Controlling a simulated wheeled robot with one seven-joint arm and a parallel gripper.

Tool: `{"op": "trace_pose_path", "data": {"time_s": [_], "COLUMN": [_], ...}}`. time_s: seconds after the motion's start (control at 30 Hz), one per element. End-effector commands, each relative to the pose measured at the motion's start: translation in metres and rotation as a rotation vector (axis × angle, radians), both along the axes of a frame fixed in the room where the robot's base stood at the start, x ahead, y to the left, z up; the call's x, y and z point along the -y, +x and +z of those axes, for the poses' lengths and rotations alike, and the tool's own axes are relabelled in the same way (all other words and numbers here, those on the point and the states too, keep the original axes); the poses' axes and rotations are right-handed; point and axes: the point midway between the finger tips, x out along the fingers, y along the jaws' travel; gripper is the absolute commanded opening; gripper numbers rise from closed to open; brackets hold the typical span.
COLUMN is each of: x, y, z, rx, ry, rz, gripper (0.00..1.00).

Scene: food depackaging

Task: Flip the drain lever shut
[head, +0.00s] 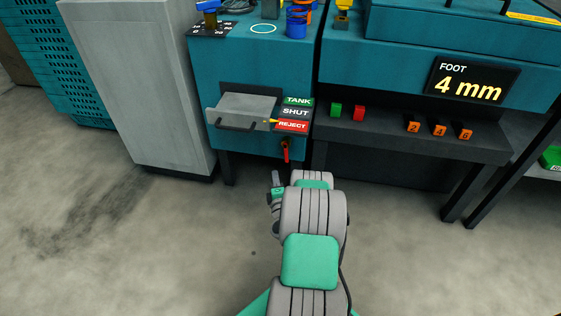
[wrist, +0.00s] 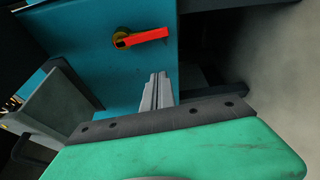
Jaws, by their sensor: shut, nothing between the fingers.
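The red drain lever (head: 286,150) is on the lower right front of the teal cabinet and hangs downward. In the wrist view the lever (wrist: 142,38) extends from a dark yellow valve fitting (wrist: 121,37) at its left end. My gripper (head: 276,177) is in front of the cabinet, lower than the lever and slightly left of it in the head view. In the wrist view my gripper (wrist: 160,80) has its fingers together with nothing between them. A visible gap separates the fingertips from the lever there.
A grey tray (head: 246,106) with a dark handle juts out above and left of the lever. Beside it are TANK, SHUT and REJECT labels, with a yellow pointer (head: 271,121) at REJECT. A dark shelf (head: 385,140) stands to the right. The floor in front is clear.

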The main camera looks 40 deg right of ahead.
Motion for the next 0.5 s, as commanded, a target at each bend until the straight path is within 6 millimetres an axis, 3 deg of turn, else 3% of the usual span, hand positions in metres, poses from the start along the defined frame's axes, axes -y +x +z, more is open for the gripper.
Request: {"op": "trace_pose_path", "data": {"time_s": [0.5], "x": [0.031], "y": [0.056], "z": [-0.004], "rx": [-0.001], "ry": [-0.002], "rz": [0.009], "gripper": [0.0]}}
